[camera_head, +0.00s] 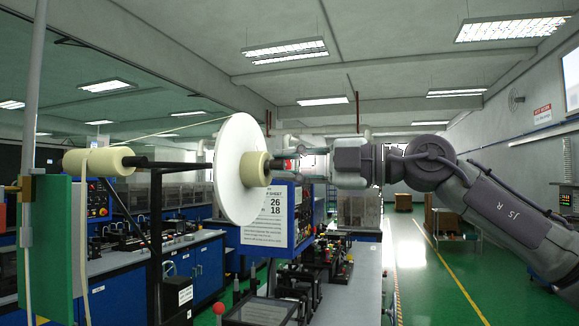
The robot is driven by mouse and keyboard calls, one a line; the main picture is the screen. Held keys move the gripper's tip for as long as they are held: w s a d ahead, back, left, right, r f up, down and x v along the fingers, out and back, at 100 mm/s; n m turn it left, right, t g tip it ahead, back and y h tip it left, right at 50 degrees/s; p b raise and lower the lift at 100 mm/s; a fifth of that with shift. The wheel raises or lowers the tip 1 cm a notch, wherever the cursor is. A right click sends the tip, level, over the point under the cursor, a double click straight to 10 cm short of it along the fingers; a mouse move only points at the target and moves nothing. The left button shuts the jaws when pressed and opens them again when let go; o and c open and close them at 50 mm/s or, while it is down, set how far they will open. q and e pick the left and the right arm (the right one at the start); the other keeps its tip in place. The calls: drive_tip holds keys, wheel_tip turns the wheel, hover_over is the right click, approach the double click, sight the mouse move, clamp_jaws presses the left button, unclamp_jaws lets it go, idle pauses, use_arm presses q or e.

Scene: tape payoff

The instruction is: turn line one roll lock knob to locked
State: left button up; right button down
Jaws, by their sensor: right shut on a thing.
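A large white roll disc (232,170) stands upright on a dark horizontal shaft in the middle of the head view. A cream hub (253,169) sticks out of its right face. A small dark part at the shaft's right end, seemingly the roll lock knob (277,164), sits just right of the hub. My right gripper (290,154) reaches in from the right and is shut on that knob. The fingers largely cover the knob, so its turn position cannot be told. My left gripper is not in view.
A cream roller (98,162) and a green plate (48,250) stand at the left. A blue panel with a paper sheet (264,222) is behind and below the disc. Benches with equipment lie below. The green aisle floor (440,270) at the right is clear.

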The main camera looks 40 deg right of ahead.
drive_tip(key=c, duration=1)
unclamp_jaws()
drive_tip(key=v, duration=1.2)
drive_tip(key=shift+d, duration=0.1)
